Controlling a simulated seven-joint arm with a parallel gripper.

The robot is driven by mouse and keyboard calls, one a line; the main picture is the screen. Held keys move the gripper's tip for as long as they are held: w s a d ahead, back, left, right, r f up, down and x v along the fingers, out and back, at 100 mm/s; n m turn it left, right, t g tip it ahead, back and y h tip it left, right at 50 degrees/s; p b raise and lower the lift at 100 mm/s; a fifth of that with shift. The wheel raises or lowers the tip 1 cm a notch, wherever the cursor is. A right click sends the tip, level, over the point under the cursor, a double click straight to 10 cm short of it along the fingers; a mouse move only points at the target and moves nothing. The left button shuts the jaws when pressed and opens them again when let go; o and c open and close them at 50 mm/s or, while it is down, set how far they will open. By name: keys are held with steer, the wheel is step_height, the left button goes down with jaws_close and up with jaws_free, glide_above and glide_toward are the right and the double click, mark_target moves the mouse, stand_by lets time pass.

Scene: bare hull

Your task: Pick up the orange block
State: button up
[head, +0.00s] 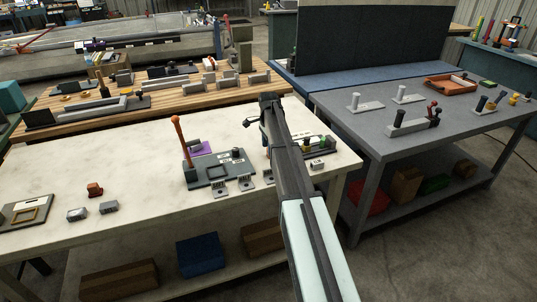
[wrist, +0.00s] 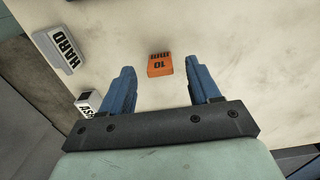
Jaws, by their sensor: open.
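The orange block (wrist: 160,64) lies on the pale tabletop in the wrist view, with dark printing on it. My gripper (wrist: 159,72) is open, with one blue finger to the left and one to the right of the block in the picture. Nothing is held, and the height of the fingertips above the table is hard to judge. In the head view my arm reaches over the pale bench, and I cannot make out the fingers there. A small orange-brown item (head: 95,190) sits at the left of that bench; I cannot tell if it is the same block.
A grey block marked HARD (wrist: 61,51) and a dark-and-white labelled block (wrist: 87,101) lie left of my fingers, near the table edge. A dark fixture with an orange-topped post (head: 183,140) stands on the pale bench. The tabletop right of the block is clear.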

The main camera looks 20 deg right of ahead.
step_height(320, 180, down, 2)
steer(key=shift+f, duration=0.25)
steer(key=c, duration=1.1)
